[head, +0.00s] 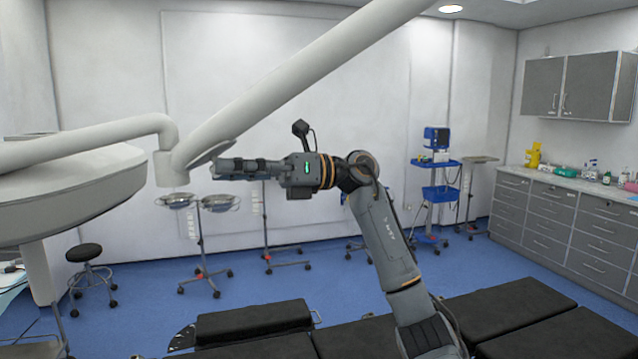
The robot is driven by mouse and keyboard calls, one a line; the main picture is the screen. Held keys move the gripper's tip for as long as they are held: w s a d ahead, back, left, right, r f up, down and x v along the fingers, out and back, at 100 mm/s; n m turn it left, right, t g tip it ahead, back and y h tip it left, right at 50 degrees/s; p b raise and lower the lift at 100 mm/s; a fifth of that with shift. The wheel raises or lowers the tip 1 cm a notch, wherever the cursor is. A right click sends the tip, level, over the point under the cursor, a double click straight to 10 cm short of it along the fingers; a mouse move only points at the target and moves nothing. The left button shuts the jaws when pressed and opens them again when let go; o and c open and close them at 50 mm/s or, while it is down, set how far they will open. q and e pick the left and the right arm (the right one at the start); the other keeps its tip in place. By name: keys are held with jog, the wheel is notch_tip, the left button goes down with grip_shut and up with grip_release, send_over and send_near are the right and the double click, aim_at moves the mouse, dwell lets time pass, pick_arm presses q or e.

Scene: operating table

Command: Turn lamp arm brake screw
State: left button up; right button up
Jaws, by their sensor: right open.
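The white lamp arm (300,75) slopes down from the upper right to a joint (171,168) at the left. From this joint a curved tube (95,135) runs left to the large lamp head (70,195). My right gripper (217,168) points left, with its fingertips close to the right side of the joint, below the arm's lower end. It is open, seen from the side, with nothing visible held in it. I cannot tell whether it touches the joint. The brake screw cannot be made out. My left gripper is not in view.
A black padded operating table (255,320) lies below. Stands with metal basins (220,203) are behind the gripper. A black stool (84,253) is at the left, a blue equipment cart (438,195) at the back. Grey cabinets (553,222) line the right wall.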

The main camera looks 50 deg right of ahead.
jog(key=t+h, duration=0.2)
jog(key=m+t+h+b, duration=0.1)
jog(key=h, duration=0.1)
jog(key=shift+s+a+t, duration=0.2)
jog(key=shift+s+t, duration=0.05)
jog(key=shift+t, duration=0.15)
jog(key=t+h, duration=0.1)
jog(key=h, duration=0.1)
jog(key=m+t+h, duration=0.1)
jog(key=t+h, duration=0.1)
jog(key=shift+s+a+r+m, duration=0.1)
jog(key=shift+s+a+m, duration=0.1)
jog(key=shift+m, duration=0.1)
jog(key=b+v, duration=0.6)
jog(key=v, duration=0.7)
jog(key=shift+s+h, duration=0.35)
jog(key=shift+h, duration=0.05)
